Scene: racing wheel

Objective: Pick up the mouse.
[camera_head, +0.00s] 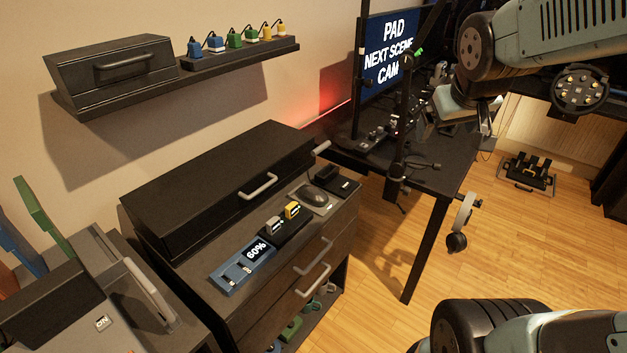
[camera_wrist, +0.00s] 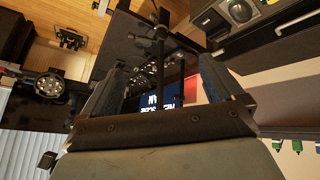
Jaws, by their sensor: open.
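The dark mouse (camera_head: 314,194) lies on a small grey pad (camera_head: 325,207) on top of the black drawer cabinet, near its right end. In the wrist view the mouse (camera_wrist: 240,11) shows at the top right edge, upside down and partly cut off. My gripper (camera_wrist: 163,66) is open, with a finger on each side of the wrist view and nothing held between them. In the head view my gripper (camera_head: 468,105) hangs over the desk at the upper right, well away from the mouse.
A black box with a handle (camera_head: 235,185) stands behind the mouse. Yellow and grey blocks (camera_head: 284,215) and a blue 60% display (camera_head: 243,266) sit to its left. The black desk (camera_head: 440,165) with a monitor (camera_head: 388,50) and a post stands to the right.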

